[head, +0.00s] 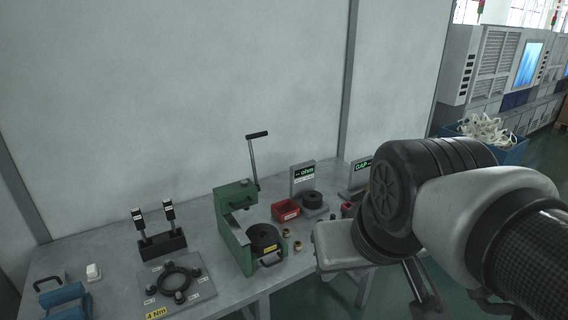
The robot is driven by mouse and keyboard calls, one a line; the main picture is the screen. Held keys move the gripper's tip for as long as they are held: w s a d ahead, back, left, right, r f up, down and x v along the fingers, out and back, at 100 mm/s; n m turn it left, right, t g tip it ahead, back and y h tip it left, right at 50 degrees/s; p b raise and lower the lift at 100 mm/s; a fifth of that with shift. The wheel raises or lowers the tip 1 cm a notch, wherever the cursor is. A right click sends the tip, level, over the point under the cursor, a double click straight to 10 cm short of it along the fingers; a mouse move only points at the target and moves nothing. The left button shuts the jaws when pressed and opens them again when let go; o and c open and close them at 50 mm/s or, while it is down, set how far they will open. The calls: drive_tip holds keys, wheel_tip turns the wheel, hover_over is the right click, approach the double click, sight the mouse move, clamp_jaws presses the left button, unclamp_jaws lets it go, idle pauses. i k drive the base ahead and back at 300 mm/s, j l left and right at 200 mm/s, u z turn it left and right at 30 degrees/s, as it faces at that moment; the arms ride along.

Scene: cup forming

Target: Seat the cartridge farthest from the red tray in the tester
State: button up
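The red tray (285,210) sits on the bench, right of a green press. Small brass-coloured pieces that look like cartridges stand in front of it: one (286,232) near the tray and one (298,246) farther toward the front edge. A possible third beside the press is too small to make out. The tester, with an "ohm" display (303,174) and a round black socket (312,199), stands behind and right of the tray. My gripper (414,288) hangs at the right, beyond the bench's front edge. My arm partly covers it, and its finger opening is unclear.
The green press (236,225) with a raised lever stands left of the pieces. A "GAP" display (362,172) is partly behind my arm. A ring fixture (173,283) and black tool stand (162,244) are at left.

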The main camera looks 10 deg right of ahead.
sight(303, 192)
drive_tip(key=i+z, duration=0.1)
drive_tip(key=z, duration=0.2)
drive_tip(key=j+z, duration=0.4)
drive_tip(key=j, duration=0.5)
drive_tip(key=l+u, duration=0.35)
drive_tip(key=l, duration=0.35)
drive_tip(key=l+u, duration=0.3)
drive_tip(key=l, duration=0.4)
drive_tip(key=k+l+u, duration=0.15)
drive_tip(key=l+u, duration=0.2)
drive_tip(key=l, duration=0.3)
